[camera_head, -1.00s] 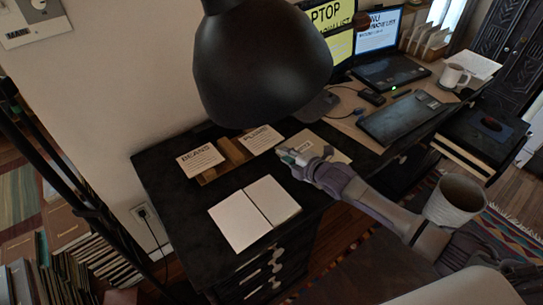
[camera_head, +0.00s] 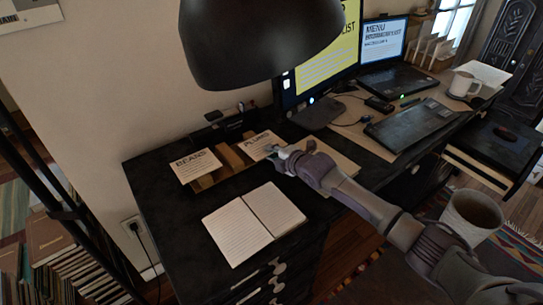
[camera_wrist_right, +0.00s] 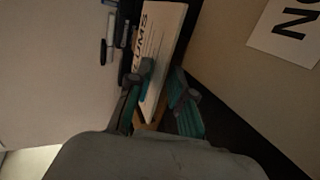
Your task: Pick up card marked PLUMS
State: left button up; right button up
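The white card marked PLUMS (camera_head: 259,144) stands leaning in a wooden holder (camera_head: 232,158) on the dark desk. My right gripper (camera_head: 279,157) is at the card's right edge in the head view. In the right wrist view the PLUMS card (camera_wrist_right: 162,40) reaches down between the two teal-padded fingers of my right gripper (camera_wrist_right: 163,84). The fingers are apart, with a dark gap between the card and the right finger. The left finger overlaps the card's printed face. Whether either pad touches the card is unclear. My left gripper is not in view.
A BEANS card (camera_head: 196,166) stands left of PLUMS in the same holder. An open notebook (camera_head: 254,222) lies in front. A tan folder (camera_head: 334,165) lies to the right, partly behind my arm. A black lamp shade (camera_head: 258,40) hangs above. A monitor (camera_head: 318,58) stands behind.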

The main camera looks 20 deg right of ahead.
grip_shut()
dwell(0.3)
notch_tip(320, 180, up, 3)
jog(key=p, duration=0.2)
jog(key=shift+f+p, duration=0.2)
jog(key=shift+p, duration=0.1)
jog(key=shift+s+f, duration=0.15)
jog(key=p+v, duration=1.3)
jog(key=v, duration=0.1)
jog(key=shift+s+d, duration=0.2)
jog(key=shift+s, duration=0.2)
